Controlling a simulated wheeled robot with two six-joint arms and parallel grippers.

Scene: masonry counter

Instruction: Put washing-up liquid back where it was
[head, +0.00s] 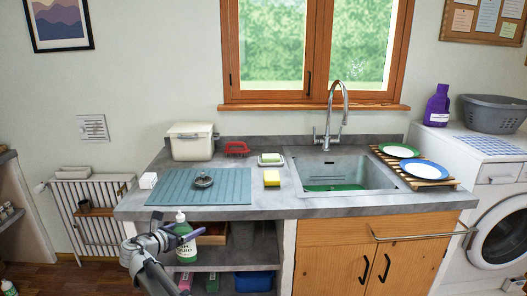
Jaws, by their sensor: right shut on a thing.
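The washing-up liquid (185,249) is a green bottle with a pale label and a white top. It is upright, in front of the open shelves under the counter's left end. My right gripper (178,240) is shut on it at its upper part, and the fingers hide some of the bottle. My left gripper is not in view.
The sink (345,175) is to the right. Open shelves (235,256) below hold several items.

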